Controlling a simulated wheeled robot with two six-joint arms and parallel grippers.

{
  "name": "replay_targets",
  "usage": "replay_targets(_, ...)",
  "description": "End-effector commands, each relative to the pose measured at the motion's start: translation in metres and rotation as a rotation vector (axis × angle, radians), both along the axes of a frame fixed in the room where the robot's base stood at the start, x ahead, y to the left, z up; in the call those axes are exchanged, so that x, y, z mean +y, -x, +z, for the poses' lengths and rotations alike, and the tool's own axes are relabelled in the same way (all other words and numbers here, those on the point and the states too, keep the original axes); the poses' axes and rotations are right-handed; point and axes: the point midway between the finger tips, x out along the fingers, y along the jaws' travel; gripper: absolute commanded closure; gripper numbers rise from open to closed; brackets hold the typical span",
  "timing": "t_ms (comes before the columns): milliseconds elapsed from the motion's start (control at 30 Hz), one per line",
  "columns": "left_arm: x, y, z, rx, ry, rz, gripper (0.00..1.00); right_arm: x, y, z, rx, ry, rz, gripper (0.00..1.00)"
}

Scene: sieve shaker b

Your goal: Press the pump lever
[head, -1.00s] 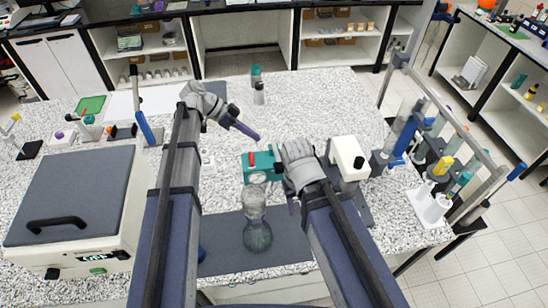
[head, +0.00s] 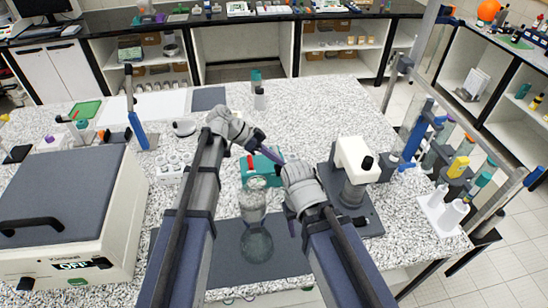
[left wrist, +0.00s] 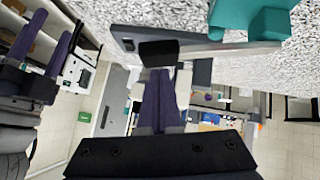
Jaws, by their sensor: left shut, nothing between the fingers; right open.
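The teal pump (head: 257,180) stands on the bench in the middle of the head view, with a red part (head: 250,161) on its left side. My left gripper (head: 279,157) is shut and empty, its fingertips over the top of the pump. In the left wrist view the pump's teal body (left wrist: 252,18) is at the upper right. There my left fingers (left wrist: 161,95) reach up to a black block under a grey bar; I cannot tell if they touch it. The lever is largely hidden in the head view. My right gripper (left wrist: 42,42) is open and empty, near the pump's right side.
A clear glass flask (head: 256,243) stands in front of the pump on a dark mat (head: 285,260). A white and grey instrument (head: 352,160) is close on the right. Bench behind the pump is mostly clear.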

Motion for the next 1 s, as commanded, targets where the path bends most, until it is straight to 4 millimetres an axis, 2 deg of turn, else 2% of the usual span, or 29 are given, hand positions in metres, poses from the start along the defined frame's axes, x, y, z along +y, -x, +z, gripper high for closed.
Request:
replay_targets(533, -0.001, 0.003, -0.008, -0.008, -0.002, 0.0, 1.0, 0.0, 0.0, -0.007, 0.0, 0.0, 0.002, 0.48)
replay_targets(733, -0.003, 0.02, -0.041, -0.179, -0.036, 0.0, 1.0, 0.0, 0.0, -0.037, 0.0, 0.001, 0.003, 0.48)
replay_targets(833, -0.004, 0.021, -0.054, -0.252, -0.05, -0.001, 1.0, 0.0, 0.0, -0.049, 0.0, 0.001, 0.003, 0.48)
replay_targets(1000, -0.004, 0.02, -0.065, -0.263, -0.053, -0.002, 1.0, 0.0, 0.0, -0.06, 0.0, 0.001, 0.002, 0.48)
